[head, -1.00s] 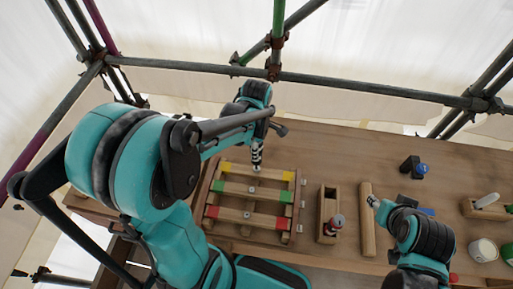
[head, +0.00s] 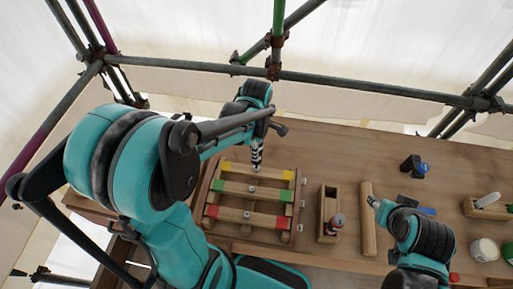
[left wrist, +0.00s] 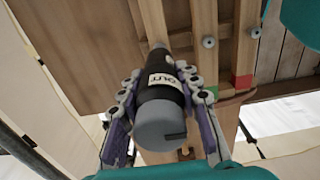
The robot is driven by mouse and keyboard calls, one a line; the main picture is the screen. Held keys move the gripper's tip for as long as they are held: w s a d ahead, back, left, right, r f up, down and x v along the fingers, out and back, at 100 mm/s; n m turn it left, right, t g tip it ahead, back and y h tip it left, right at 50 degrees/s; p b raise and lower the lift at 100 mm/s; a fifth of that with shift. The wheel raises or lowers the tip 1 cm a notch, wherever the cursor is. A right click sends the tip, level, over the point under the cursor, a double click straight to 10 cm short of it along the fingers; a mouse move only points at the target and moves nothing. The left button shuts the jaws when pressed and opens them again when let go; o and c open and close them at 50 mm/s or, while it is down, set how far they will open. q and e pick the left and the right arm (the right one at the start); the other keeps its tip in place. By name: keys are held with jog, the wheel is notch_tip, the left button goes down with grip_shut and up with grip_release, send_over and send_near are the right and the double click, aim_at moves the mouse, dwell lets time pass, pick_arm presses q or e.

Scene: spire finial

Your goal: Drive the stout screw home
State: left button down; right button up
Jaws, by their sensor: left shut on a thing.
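My left gripper (left wrist: 160,95) is shut on a dark cylindrical driver tool (left wrist: 165,88) with a grey end cap and a white label. In the head view the driver (head: 257,158) stands roughly upright over the far slat, which has yellow ends (head: 288,175). The driver's tip and any screw beneath it are hidden. Screw heads show on the green-ended slat (head: 268,192) and on the red-ended slat (head: 265,219). In the left wrist view two screw heads (left wrist: 208,42) show beside the driver. My right gripper (head: 374,201) is over the bench, right of a wooden bar; its fingers are unclear.
The slats lie across a wooden frame (head: 299,205) on the bench (head: 330,150). To its right are a narrow wooden box (head: 328,196) with a red-and-grey item, a wooden bar (head: 367,225), a black-and-blue item (head: 413,165) and a white pot (head: 485,249). Scaffold poles stand behind.

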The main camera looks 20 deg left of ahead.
pick_arm(q)
jog(key=shift+f+b, duration=0.65)
jog(key=shift+b, duration=0.2)
dwell(1.1)
